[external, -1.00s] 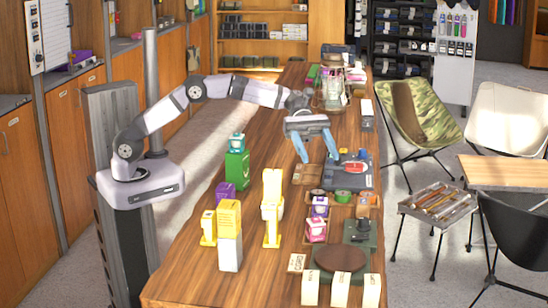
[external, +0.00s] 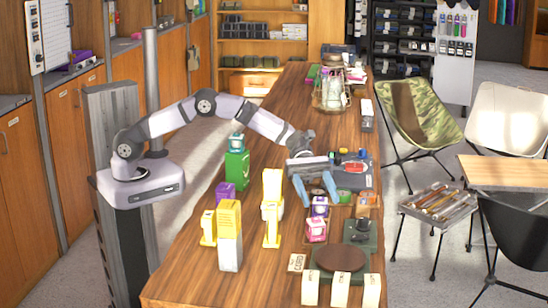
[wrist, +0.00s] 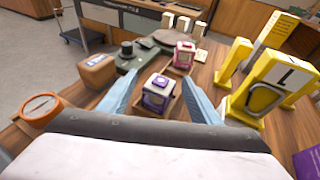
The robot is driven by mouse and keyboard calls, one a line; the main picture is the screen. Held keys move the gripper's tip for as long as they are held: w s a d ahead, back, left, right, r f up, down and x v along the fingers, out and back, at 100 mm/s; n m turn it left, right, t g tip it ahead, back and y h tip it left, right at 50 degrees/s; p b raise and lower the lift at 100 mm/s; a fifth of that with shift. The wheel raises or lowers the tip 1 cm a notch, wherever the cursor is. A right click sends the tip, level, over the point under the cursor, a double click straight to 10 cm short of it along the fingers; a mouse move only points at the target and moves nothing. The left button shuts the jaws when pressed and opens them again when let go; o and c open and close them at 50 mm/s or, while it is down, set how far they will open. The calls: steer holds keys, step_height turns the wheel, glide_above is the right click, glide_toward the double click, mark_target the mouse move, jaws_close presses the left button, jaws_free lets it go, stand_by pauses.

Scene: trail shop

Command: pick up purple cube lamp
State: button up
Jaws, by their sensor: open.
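In the wrist view the lamp (wrist: 158,93) lies between my two blue fingers, with no contact visible. My gripper (external: 321,201) is open, pointing down over the lamp, and its fingers partly cover it in the external view. The open fingers also frame it in the wrist view (wrist: 157,79).
A pink cube lamp (external: 316,230) stands just in front of the purple one. Yellow sign-like pieces (external: 271,210) stand to the left. An orange round tin (wrist: 40,109) and a brown block (wrist: 97,70) are nearby. A dark green stand (external: 360,232) is to the right.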

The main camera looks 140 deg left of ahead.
mark_target(322, 201)
steer(key=shift+p+x, duration=0.45)
steer(key=shift+x, duration=2.25)
steer(key=shift+r, duration=0.1)
steer(key=shift+a, duration=0.1)
steer(key=c, duration=1)
steer(key=shift+r, duration=0.1)
step_height(322, 201, up, 10)
